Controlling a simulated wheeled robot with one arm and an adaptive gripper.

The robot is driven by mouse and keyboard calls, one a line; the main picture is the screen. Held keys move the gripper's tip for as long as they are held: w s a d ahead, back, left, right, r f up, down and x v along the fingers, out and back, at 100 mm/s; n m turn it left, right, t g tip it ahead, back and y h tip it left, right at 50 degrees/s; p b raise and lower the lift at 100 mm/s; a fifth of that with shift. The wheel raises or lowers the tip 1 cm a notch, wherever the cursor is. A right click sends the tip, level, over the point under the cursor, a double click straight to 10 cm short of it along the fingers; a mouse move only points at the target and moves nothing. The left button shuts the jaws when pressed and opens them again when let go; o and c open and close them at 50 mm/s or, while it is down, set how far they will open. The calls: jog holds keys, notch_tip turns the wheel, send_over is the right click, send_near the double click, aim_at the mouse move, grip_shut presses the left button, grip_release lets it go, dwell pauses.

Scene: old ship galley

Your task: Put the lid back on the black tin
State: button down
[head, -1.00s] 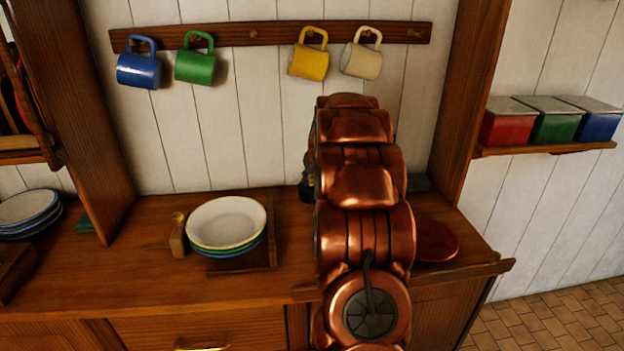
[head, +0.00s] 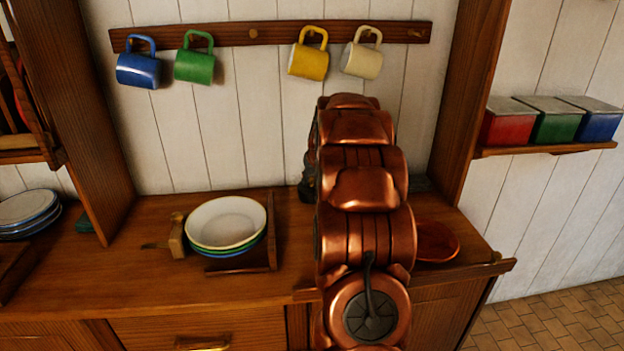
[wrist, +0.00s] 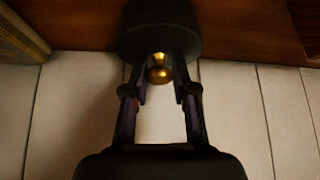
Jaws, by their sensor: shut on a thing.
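In the wrist view, a brass knob (wrist: 159,72) sits between the fingertips of my gripper (wrist: 160,88). My gripper is shut on this knob. A round black piece (wrist: 160,28) lies just beyond the knob and looks like the lid of the black tin. I cannot tell whether the tin is directly under it. In the head view my copper arm hides my gripper and most of the space behind it. A small dark shape (head: 307,184) shows at the arm's left edge by the back wall; I cannot tell whether it is the tin or my gripper.
Stacked bowls (head: 226,222) stand on the wooden counter (head: 120,270), left of my arm. A reddish-brown round dish (head: 437,242) is on its right. Mugs hang from a rail (head: 255,34) above. Coloured tins (head: 557,122) stand on the right shelf.

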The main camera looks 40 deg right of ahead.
jog(key=c, duration=0.8)
grip_release()
jog(key=shift+c, duration=0.2)
jog(key=shift+r, duration=0.1)
jog(key=shift+r+p, duration=0.7)
jog(key=shift+r, duration=2.7)
